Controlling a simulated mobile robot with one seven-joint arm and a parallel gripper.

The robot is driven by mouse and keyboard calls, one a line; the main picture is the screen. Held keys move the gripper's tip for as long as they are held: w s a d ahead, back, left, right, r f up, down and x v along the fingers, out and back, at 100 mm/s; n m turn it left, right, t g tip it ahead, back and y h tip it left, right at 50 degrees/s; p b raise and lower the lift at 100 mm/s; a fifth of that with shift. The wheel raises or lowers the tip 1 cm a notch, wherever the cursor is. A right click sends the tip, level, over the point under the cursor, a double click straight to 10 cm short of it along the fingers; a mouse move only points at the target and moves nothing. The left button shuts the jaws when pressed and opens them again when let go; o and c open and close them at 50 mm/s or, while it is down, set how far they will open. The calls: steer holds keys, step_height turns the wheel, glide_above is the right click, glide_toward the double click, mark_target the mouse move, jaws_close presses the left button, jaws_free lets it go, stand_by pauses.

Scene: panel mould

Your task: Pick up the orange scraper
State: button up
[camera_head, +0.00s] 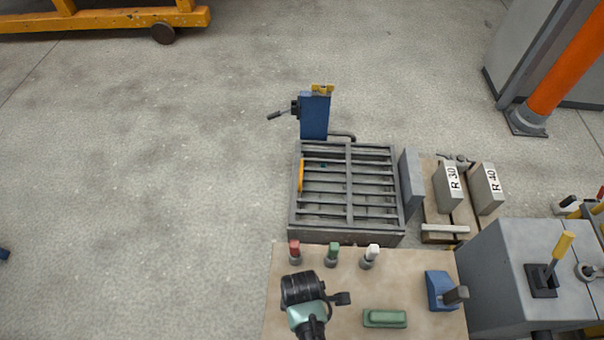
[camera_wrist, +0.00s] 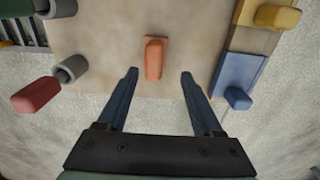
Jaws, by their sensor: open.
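The orange scraper (camera_wrist: 153,58), an orange-red handle on a flat orange-brown base, lies on the tan tabletop in the wrist view. My gripper (camera_wrist: 158,74) is open, its two dark blue fingers apart. In that view the scraper appears between and just ahead of the fingertips, nearer the left one. I see no contact, and the height of the fingers above it is hard to judge. I cannot make out the scraper in the head view, where my fingers do not show either.
In the wrist view, a blue block (camera_wrist: 238,75) and a yellow block (camera_wrist: 262,18) stand right; a red handle (camera_wrist: 36,95) and grey holders stand left. The head view shows a green float (camera_head: 385,318), a slatted grate (camera_head: 350,225) and a grey lever box (camera_head: 500,280).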

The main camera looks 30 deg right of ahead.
steer(key=f+b, duration=0.1)
steer(key=f, duration=0.1)
steer(key=f+b, duration=0.1)
steer(key=f, duration=0.1)
steer(key=f+b, duration=0.1)
steer(key=shift+w+d+f, duration=0.3)
steer(key=shift+f, duration=0.1)
steer(key=shift+r, duration=0.1)
jaws_close()
